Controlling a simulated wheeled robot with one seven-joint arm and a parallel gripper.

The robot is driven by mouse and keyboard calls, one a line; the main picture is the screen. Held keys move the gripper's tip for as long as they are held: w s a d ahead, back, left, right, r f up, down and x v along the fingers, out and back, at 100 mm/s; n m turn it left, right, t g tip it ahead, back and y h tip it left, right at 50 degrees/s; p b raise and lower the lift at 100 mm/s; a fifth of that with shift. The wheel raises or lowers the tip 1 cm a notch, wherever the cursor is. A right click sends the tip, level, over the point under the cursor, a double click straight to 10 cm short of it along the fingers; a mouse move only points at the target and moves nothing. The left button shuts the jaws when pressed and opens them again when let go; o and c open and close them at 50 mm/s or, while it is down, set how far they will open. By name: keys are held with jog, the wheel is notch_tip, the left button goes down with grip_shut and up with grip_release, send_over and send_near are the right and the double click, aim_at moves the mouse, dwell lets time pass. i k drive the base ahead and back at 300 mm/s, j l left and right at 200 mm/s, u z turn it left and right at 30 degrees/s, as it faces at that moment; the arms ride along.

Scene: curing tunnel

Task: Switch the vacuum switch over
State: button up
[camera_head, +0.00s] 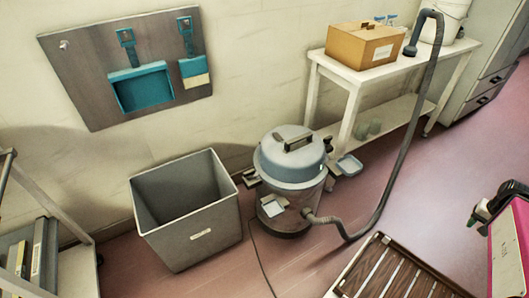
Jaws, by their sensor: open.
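The vacuum (289,185) stands on the floor in the middle of the head view. It is a drum with a blue-grey lid (291,150), a dark handle on top and a metal body. A pale plate (272,206) sits low on its front. A small dark part (328,144) shows at the right edge of the lid. I cannot tell whether it is the switch, nor which way any switch is set. A grey hose (388,180) runs from the body along the floor and up to the white table. My gripper is not recognisable in this view.
A grey bin (187,213) stands close left of the vacuum. The white table (346,82), bearing a cardboard box (363,46), is behind right. A slatted brown rack (398,272) and a pink object (509,252) are at front right. A dark cord crosses the floor.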

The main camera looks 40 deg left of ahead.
aim_at(279, 138)
jog(key=u, duration=2.15)
